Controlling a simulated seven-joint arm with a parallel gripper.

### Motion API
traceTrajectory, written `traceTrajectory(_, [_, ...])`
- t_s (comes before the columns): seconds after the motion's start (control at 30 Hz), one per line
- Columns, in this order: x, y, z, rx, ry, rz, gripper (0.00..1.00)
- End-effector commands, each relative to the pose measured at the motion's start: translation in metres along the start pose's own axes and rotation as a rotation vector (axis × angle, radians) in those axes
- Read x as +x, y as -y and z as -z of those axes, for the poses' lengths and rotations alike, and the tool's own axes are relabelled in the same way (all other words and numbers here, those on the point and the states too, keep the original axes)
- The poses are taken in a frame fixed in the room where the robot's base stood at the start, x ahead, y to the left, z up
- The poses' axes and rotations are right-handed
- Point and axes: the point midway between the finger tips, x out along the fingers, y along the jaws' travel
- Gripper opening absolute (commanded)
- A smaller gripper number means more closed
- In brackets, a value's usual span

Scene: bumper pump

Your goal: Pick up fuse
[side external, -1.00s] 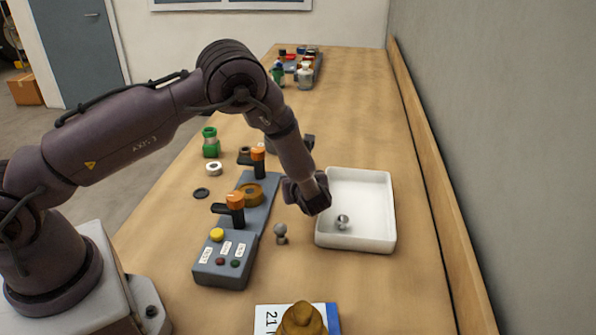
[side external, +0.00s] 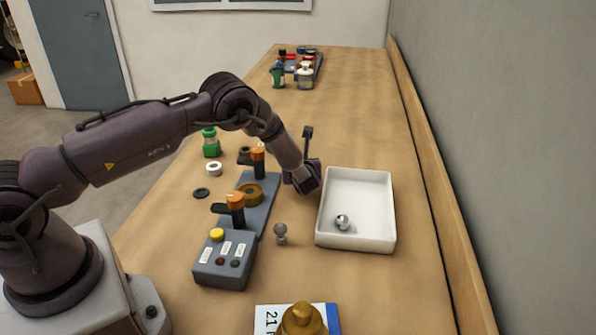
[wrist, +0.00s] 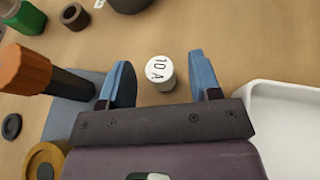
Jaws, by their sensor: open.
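The fuse (wrist: 159,72) is a short white cylinder marked "10 A". It stands on the wooden table in the wrist view, its labelled top facing the camera. My gripper (wrist: 162,80) is open, with one blue finger to the left of the fuse and one to the right. A gap shows on each side, and the fuse looks nearer the front part of the jaws. In the side external view my gripper (side external: 303,180) is low, just left of the white tray, and I cannot make out the fuse there.
A white tray (side external: 385,235) holding a silver ball stands right of my gripper. A grey fixture (side external: 222,268) with orange-handled clamps lies to the left. A small grey knobbed part (side external: 280,233) stands nearby. A green-capped jar (side external: 211,142) is farther back.

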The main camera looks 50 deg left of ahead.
Motion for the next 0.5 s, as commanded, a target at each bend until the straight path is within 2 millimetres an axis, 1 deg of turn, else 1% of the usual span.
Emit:
traceTrajectory(0.03, [0.0066,-0.0003,0.0005,-0.002,0.0,-0.001,0.57])
traceTrajectory(0.1, [0.0112,0.0002,0.0002,0.0,0.0,0.001,0.57])
traceTrajectory(0.37, [0.0131,0.0004,0.0001,0.0,-0.001,0.001,0.57])
traceTrajectory(0.4, [0.013,0.0004,0.0001,0.0,-0.001,0.001,0.48])
traceTrajectory(0.47, [0.0129,0.0004,0.0,0.0,0.0,0.001,0.34])
traceTrajectory(0.5, [0.0129,0.0004,0.0,0.0,0.0,0.001,0.25])
